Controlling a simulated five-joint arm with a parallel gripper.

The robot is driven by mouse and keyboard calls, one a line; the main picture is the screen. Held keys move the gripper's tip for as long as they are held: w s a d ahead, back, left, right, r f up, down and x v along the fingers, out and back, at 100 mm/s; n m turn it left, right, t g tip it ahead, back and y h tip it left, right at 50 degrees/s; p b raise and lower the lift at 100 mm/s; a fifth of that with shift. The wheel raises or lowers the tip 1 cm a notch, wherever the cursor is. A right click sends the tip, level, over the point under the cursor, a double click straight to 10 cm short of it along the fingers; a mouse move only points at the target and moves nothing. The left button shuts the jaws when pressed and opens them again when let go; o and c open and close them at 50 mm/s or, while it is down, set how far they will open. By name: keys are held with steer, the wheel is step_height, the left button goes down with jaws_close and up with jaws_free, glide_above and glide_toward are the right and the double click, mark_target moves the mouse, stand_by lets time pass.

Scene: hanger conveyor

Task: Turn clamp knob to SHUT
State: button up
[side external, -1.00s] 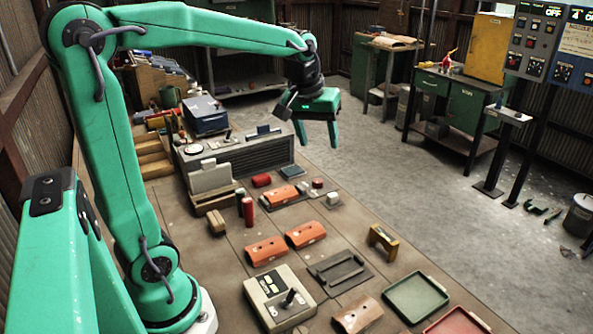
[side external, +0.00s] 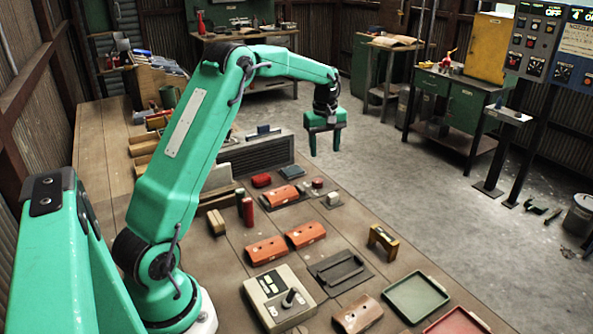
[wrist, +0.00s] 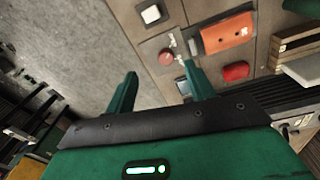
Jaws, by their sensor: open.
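A small red round knob (side external: 317,183) stands on a plate beside an orange curved piece (side external: 284,196) on the work table. I take it for the clamp knob, but no SHUT marking is readable. In the wrist view the red knob (wrist: 166,57) lies just beyond the gap between my fingers, with the orange piece (wrist: 228,33) to its right. My gripper (side external: 324,151) is open and empty, pointing down well above the table's far right side. Its two spread fingers (wrist: 160,75) also show in the wrist view, apart from the knob.
Bare floor lies right of the table.

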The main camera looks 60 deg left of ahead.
steer(key=n, duration=0.2)
glide_above(318, 180)
steer(key=shift+g, duration=0.4)
step_height(318, 180, down, 6)
steer(key=shift+f, duration=3.9)
steer(key=c, duration=1)
